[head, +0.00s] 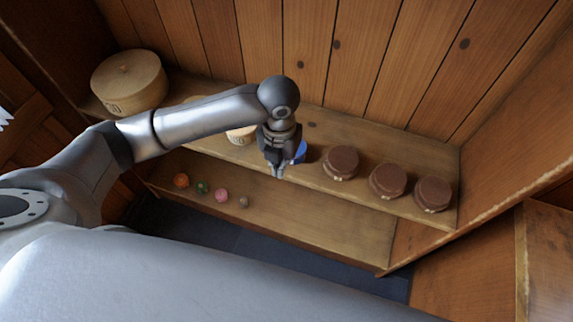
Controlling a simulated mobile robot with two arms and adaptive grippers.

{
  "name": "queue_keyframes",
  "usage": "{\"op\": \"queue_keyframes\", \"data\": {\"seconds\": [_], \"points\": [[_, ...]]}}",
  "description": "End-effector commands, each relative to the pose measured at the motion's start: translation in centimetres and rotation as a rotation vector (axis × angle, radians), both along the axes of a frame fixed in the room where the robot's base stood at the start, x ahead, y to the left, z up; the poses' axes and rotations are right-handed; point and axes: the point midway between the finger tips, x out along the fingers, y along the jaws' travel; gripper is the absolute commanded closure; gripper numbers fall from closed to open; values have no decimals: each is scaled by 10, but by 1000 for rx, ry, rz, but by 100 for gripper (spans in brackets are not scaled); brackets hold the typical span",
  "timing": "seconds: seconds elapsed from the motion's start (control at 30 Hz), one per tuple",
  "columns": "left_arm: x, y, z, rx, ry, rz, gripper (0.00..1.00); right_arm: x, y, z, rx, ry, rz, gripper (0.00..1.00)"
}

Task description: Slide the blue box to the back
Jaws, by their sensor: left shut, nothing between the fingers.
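The blue box (301,152) stands on the upper wooden shelf (318,134), mostly hidden behind my left gripper. Only its right part shows. My left gripper (277,176) points down at the front edge of that shelf, just in front of the blue box. Its fingers are shut with nothing between them. I cannot tell whether it touches the box. My right gripper does not show.
Three brown lidded pots (341,163) stand right of the box on the same shelf. A pale round box (130,82) stands at the far left, another (241,135) behind my arm. Several small balls (221,195) lie on the lower shelf. A plank wall (340,60) closes the back.

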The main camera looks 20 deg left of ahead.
Motion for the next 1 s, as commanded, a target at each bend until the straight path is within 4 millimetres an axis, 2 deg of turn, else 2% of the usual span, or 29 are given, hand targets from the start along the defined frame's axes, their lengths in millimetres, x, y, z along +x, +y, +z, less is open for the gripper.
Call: {"op": "queue_keyframes", "data": {"seconds": [0.37,0.5,0.7,1.0], "points": [[-2,0,-81,0,4,4,100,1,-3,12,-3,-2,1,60],[18,-1,-80,-1,-3,4,100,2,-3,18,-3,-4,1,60],[35,-2,-81,0,-2,3,100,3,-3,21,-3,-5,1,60],[40,-2,-82,-1,-2,1,100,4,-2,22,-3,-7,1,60]]}}
